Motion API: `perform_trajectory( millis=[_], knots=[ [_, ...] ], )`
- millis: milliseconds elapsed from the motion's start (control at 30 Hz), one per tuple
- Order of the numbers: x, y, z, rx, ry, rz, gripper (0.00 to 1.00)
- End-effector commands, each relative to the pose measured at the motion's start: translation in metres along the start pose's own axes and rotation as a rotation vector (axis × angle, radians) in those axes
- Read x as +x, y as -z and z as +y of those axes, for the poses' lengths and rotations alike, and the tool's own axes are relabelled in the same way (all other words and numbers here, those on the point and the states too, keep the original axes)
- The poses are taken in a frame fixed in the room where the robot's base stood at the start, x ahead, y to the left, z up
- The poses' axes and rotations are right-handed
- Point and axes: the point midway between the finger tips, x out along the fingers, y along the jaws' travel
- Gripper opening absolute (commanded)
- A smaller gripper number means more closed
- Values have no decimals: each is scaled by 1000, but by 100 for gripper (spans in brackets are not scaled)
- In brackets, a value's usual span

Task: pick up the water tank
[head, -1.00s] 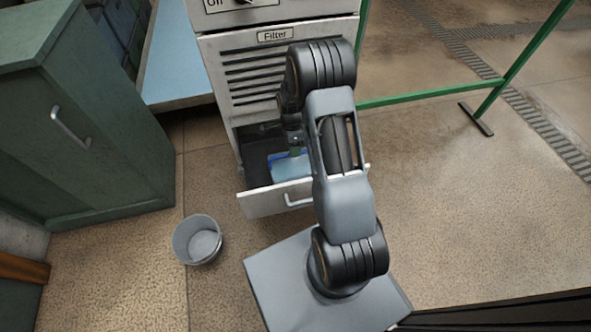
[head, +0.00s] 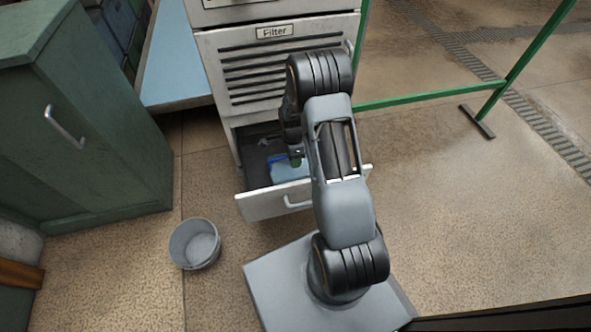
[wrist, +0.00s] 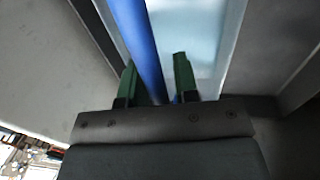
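The water tank (head: 290,171) is a pale blue, see-through container with a darker blue edge. It sits inside the open bottom drawer (head: 262,204) of the grey machine, and my arm hides part of it. My gripper (head: 296,161) is down at the drawer, over the tank. In the wrist view my gripper (wrist: 155,66) has its two green fingers apart, with the blue edge of the tank (wrist: 139,38) running between them. The left finger is close to the edge; a gap shows at the right finger. Whether either finger touches it, I cannot tell.
The machine's slatted Filter panel (head: 275,70) rises just behind the drawer. A grey bucket (head: 195,244) stands on the floor at left. A green cabinet (head: 85,130) stands further left. A green rail (head: 430,96) is at right, with open floor in front of it.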

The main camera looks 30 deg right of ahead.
Motion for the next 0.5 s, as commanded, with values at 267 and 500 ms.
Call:
perform_trajectory(
  millis=[267,500],
  knots=[
    [0,0,0,0,0,0,2],
    [0,0,0,0,0,0,0]
  ],
)
